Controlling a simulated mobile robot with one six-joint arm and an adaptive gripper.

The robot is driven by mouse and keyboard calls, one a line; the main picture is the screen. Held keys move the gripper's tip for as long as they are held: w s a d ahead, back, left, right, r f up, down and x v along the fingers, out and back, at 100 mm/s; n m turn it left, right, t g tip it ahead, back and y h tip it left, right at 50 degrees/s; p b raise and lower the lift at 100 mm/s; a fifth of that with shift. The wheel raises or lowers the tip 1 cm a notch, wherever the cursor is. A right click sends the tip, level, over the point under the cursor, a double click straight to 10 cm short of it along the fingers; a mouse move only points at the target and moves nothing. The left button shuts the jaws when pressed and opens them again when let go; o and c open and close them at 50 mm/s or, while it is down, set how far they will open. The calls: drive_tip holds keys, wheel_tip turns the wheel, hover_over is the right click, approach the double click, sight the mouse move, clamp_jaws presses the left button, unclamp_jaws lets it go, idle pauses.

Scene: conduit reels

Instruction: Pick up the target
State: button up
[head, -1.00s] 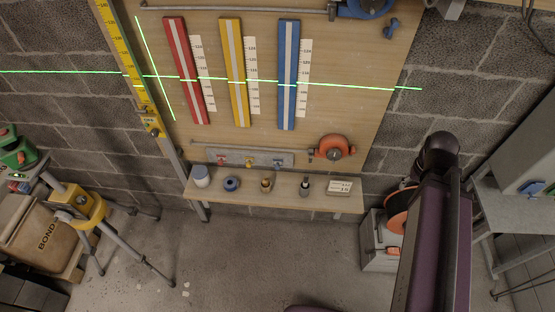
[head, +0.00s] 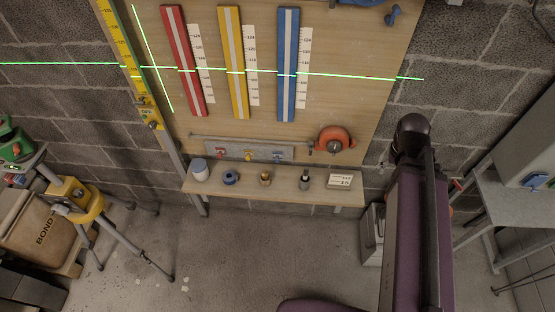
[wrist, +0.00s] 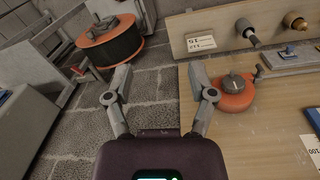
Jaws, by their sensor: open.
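Which thing is the target cannot be told. The narrow shelf (head: 215,190) below holds a white jar (head: 200,170), a blue ring (head: 231,177), a brass piece (head: 265,178), a dark-tipped grey piece (head: 305,179) and a card (head: 339,181). My gripper is out of the head view.
An orange-rimmed black reel (wrist: 108,45) stands at upper left in the wrist view. A yellow tripod (head: 85,205) stands at left, a grey table (head: 490,200) at right. The floor (head: 235,260) before the shelf is mostly clear.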

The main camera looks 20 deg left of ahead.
drive_tip(key=w+a+f+n+t+h+b, duration=0.2)
drive_tip(key=w+a+f+b, duration=0.3)
drive_tip(key=a+f+b, duration=0.45)
drive_tip(key=n+t+h+b, duration=0.3)
drive_tip(key=t+b, duration=0.6)
drive_tip(key=b, duration=1.5)
approach(276, 161)
drive_tip(key=s+r+n+y, duration=0.1)
drive_tip(key=s+r, duration=0.1)
drive_tip(key=s, duration=0.1)
drive_tip(key=shift+a, duration=0.1)
drive_tip(key=shift+w, duration=0.1)
drive_tip(key=b+x, duration=0.4)
drive_tip(key=x, duration=0.3)
drive_tip(key=shift+w+f, duration=0.3)
drive_tip(key=shift+w+f+b, duration=0.1)
drive_tip(key=shift+w+b, duration=0.2)
drive_tip(key=shift+w, duration=0.05)
